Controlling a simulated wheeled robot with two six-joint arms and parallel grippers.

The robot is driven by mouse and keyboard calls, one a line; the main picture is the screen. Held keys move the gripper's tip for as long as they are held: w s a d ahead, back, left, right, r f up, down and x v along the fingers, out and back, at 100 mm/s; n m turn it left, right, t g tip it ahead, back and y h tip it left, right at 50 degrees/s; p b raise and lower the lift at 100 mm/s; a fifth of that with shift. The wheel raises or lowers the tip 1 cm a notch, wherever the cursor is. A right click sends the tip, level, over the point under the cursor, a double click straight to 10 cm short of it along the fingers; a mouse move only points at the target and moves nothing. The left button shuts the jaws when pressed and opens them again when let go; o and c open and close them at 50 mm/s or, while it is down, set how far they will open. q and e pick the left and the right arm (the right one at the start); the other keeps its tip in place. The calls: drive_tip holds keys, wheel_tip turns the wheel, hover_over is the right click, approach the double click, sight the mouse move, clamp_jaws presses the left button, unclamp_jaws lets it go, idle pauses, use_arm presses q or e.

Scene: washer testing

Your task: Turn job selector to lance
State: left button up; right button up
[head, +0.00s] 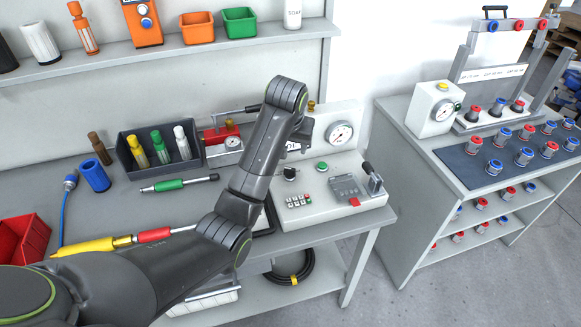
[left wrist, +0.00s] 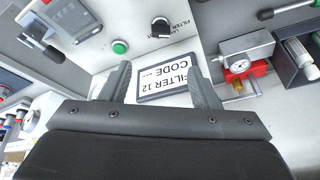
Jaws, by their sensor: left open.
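The job selector is a black knob (head: 289,173) on the sloped grey control panel (head: 325,205) on the bench. In the left wrist view the selector knob (left wrist: 161,26) is at the top centre, beyond the fingertips, with small printed labels around it, one reading FILTER. My left gripper (left wrist: 163,72) is open and empty, its two fingers apart and not touching the knob. A framed card (left wrist: 167,78) reading FILTER 12 CODE shows upside down between the fingers. In the head view my left arm hides most of the gripper. My right gripper is out of view.
A green button (head: 321,166), a keypad (head: 299,200) and a lever (head: 372,178) are on the panel. A pressure gauge (head: 340,133) stands behind it. A red gauge fixture (head: 222,133) and a dark bin (head: 160,150) of bottles are to the left.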

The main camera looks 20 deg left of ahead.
sight(290, 168)
use_arm(q)
drive_tip(key=p+x, duration=0.1)
drive_tip(key=x, duration=1.4)
drive_tip(key=shift+w+f, duration=0.15)
drive_tip(key=shift+f, duration=0.15)
drive_tip(key=shift+c, duration=0.2)
drive_tip(key=c, duration=1)
